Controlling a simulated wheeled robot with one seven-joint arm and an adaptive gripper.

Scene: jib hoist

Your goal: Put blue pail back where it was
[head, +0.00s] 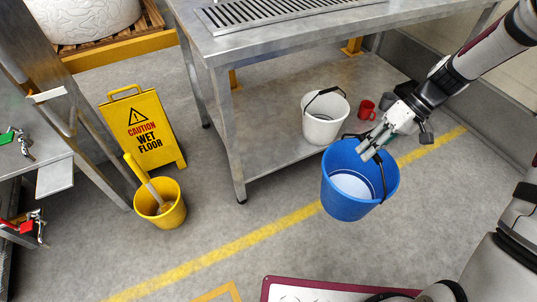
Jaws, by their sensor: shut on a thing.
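The blue pail (347,204) is in the middle right of the head view, with its open top towards the camera and a pale round patch showing inside. My gripper (372,152) is at the pail's upper rim, shut on the pail; its fingers cover part of the rim or handle, so the exact grip point is hard to see. The dark handle runs down the pail's right side. Whether the pail touches the floor cannot be told.
A white bucket (323,120) and a red mug (367,110) stand on the lower shelf of a metal table (285,45). A yellow bucket (172,214) with a stick and a wet floor sign (142,128) stand left. A yellow floor line (240,243) crosses clear floor.

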